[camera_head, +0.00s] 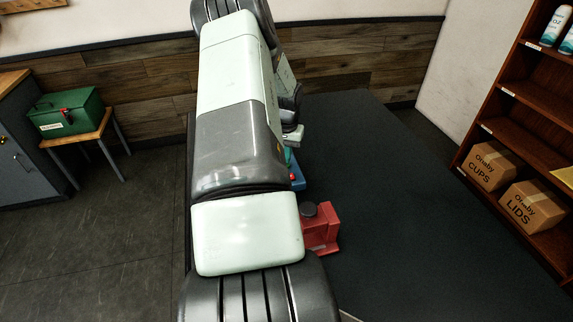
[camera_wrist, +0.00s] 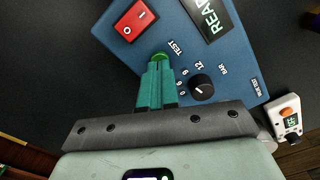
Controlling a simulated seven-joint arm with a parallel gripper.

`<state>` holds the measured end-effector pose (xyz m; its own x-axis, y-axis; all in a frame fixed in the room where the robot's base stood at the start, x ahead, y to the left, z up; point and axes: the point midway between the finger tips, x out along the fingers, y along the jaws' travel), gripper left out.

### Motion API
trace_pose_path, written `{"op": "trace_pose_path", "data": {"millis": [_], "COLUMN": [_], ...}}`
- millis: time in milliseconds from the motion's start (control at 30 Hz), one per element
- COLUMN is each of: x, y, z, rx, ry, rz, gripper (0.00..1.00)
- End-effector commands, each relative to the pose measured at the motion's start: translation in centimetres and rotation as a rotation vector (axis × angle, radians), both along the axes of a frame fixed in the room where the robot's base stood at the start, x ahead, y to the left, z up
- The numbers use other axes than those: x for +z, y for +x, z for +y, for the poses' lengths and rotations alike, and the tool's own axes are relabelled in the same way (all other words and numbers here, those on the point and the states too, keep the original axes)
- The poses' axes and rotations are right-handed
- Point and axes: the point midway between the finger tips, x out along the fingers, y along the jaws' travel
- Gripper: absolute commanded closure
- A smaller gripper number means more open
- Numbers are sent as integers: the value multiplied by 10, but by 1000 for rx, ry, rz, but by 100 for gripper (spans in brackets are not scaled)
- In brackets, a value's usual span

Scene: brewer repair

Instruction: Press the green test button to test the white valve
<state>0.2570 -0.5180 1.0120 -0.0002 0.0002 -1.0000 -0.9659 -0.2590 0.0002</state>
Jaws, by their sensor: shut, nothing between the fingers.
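In the wrist view the blue test box (camera_wrist: 228,62) lies below my gripper. Its green test button (camera_wrist: 159,56), beside the label TEST, shows just past my fingertips. My gripper (camera_wrist: 157,68) has its teal fingers shut together and empty, with the tips at the button's edge. I cannot tell whether they touch it. The display (camera_wrist: 209,18) shows green letters reading "READ", cut off by the frame. In the head view only a small part of the blue box (camera_head: 298,180) shows beside my arm. I cannot make out the white valve in either view.
The box also carries a red rocker switch (camera_wrist: 135,20) and a black knob (camera_wrist: 201,87). A white device with an orange button (camera_wrist: 285,115) lies to the right. A red fixture (camera_head: 321,230) stands near my arm. The dark table (camera_head: 410,220) is clear to the right.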

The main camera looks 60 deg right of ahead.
Motion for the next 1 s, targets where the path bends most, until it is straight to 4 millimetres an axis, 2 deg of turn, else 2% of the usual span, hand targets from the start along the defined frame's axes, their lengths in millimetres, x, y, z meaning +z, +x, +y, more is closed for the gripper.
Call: {"op": "trace_pose_path", "data": {"millis": [467, 1000], "x": [-14, -17], "y": [0, 0], "z": [0, 0], "rx": [-1, 0], "ry": [-1, 0], "rz": [0, 0], "gripper": [100, 100]}}
